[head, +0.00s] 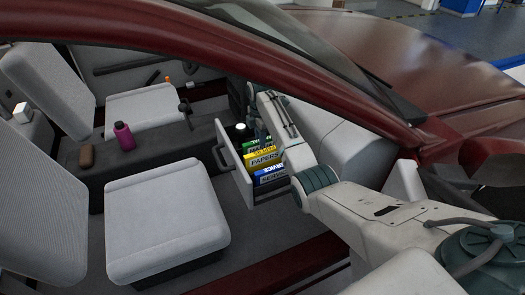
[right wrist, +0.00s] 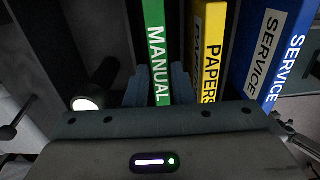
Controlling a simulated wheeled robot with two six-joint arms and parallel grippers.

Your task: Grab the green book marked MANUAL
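The green book marked MANUAL (right wrist: 157,50) stands on edge in an open drawer (head: 236,172). In the head view only a small part of the green book (head: 249,147) shows behind the yellow book. My right gripper (right wrist: 159,85) has one finger on each side of the green book, with no clear gap on either side, so it looks shut on it. In the head view my right gripper (head: 257,136) reaches down into the drawer and partly hides the books. My left gripper is not in view.
A yellow PAPERS book (right wrist: 208,50) and a blue SERVICE book (right wrist: 272,55) stand beside the green one. A dark cylinder with a bright end (right wrist: 88,101) lies on its other side. The red car door frame (head: 330,85) arches over my arm. A grey seat (head: 165,220) is at left.

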